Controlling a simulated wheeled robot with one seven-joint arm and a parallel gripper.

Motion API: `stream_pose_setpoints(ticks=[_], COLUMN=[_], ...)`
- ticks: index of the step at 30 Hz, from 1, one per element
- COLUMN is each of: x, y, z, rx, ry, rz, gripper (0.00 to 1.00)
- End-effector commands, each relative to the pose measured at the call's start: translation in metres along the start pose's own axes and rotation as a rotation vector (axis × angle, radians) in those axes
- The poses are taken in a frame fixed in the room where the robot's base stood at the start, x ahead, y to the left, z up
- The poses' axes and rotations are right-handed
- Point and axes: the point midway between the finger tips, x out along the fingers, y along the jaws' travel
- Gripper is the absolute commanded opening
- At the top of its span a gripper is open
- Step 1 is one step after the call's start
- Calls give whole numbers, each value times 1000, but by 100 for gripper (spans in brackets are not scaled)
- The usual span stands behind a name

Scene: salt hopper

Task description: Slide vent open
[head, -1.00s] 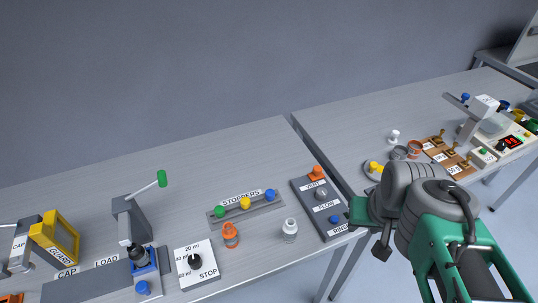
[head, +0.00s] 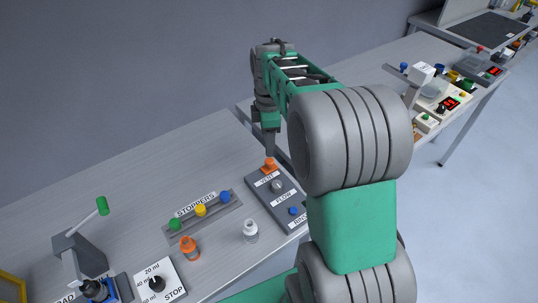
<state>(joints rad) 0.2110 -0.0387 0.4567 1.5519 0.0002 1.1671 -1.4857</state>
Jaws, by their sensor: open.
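The vent control is an orange knob (head: 269,164) at the far end of a dark grey panel (head: 259,192), beside its VENT label. My gripper (head: 270,150) points down just above or behind the orange knob. Its narrow end shows edge-on, so the gap between the fingers is not visible. I cannot tell whether it touches the knob. The same panel holds a grey FLOW knob (head: 277,186) and a blue RINSE knob (head: 293,211).
A stopper rack (head: 205,212) with green, yellow and blue stoppers lies left of the panel. An orange bottle (head: 189,248) and a white bottle (head: 250,231) stand in front. A dial plate (head: 160,283) and a green-tipped lever (head: 102,206) are at lower left.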

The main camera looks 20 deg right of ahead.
Motion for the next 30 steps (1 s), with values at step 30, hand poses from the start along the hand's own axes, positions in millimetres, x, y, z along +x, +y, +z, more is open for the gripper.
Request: stream_pose_setpoints(ticks=[30], x=[79], y=[5], z=[5], rx=[-41], ry=[0], rz=[-4], gripper=[32])
